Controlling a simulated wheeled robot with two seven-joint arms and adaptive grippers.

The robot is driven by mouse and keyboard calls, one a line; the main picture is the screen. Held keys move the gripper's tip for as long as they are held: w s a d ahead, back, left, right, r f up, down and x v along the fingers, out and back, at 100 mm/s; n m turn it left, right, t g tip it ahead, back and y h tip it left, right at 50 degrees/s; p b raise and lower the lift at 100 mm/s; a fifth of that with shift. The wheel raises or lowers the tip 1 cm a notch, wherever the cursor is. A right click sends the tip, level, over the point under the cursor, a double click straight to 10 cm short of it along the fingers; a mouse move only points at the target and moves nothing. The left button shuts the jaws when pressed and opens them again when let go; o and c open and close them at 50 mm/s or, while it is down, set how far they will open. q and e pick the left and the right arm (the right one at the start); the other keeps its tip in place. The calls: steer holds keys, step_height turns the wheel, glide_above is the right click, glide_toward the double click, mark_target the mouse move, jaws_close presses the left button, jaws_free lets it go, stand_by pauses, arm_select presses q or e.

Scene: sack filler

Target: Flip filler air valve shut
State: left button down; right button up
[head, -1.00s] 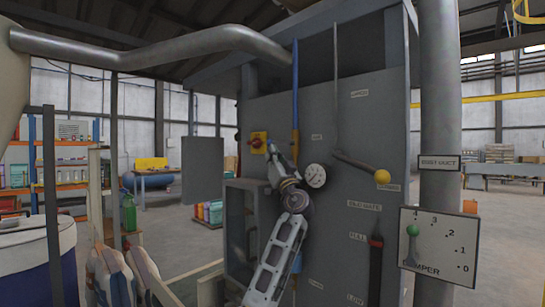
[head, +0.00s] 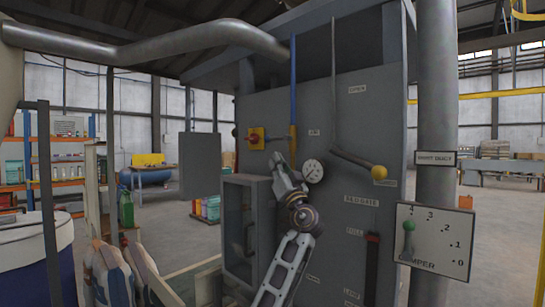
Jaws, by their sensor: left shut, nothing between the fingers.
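The filler's grey cabinet (head: 345,120) fills the middle of the head view. A blue air pipe (head: 293,80) runs down its face, with a narrow orange-yellow part (head: 293,140), seemingly the air valve's handle, upright in line with the pipe. A small label, apparently "AIR" (head: 314,133), is to its right. My left gripper (head: 277,158) is shut and empty, just below and left of the orange-yellow part. I cannot tell whether they touch. My left wrist and forearm hide the pipe lower down. My right gripper is not in view.
A round gauge (head: 313,171) sits close right of my gripper. A red knob on a yellow plate (head: 256,138) is to the left. A yellow-ball lever (head: 379,172) and a damper plate (head: 435,242) are to the right. A glass-fronted box (head: 245,228) juts out lower left.

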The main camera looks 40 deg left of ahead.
arm_select(q)
steer(key=shift+v, duration=2.65)
